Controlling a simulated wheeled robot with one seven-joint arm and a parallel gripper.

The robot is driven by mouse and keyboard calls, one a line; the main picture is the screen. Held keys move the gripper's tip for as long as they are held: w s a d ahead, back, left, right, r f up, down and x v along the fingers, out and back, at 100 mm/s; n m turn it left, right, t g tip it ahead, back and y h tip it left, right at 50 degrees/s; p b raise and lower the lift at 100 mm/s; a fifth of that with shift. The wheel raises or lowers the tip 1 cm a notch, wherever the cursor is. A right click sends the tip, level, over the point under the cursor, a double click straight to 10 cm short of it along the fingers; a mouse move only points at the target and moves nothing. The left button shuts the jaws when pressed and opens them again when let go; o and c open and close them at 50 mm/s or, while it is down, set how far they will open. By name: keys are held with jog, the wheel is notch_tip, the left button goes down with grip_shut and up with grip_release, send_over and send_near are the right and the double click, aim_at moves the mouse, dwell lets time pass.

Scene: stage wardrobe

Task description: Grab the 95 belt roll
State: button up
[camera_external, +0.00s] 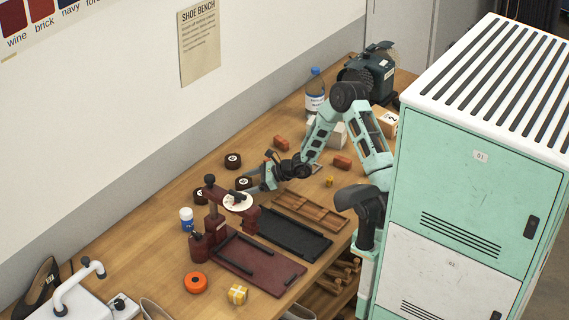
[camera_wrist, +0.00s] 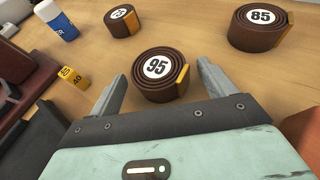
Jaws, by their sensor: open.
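The 95 belt roll (camera_wrist: 158,76) is a brown coiled belt with a white round label and a yellow-tan end band. It lies flat on the wooden bench, straight ahead of my gripper in the wrist view. My gripper (camera_wrist: 162,70) is open, with one finger on each side of the roll's near part and nothing visibly clamped. In the external view the roll (camera_external: 244,183) sits just left of my gripper (camera_external: 262,181), which partly overlaps that area. Whether the fingers touch the roll cannot be told.
The 85 roll (camera_wrist: 258,27) is at the back right, and another roll (camera_wrist: 122,21) at the back left. A blue-white bottle (camera_wrist: 57,20) and a yellow numbered block (camera_wrist: 72,77) stand left. A dark red press (camera_external: 214,215) and black tray (camera_external: 290,236) are near.

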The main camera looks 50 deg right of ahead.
jog(key=c, duration=1.1)
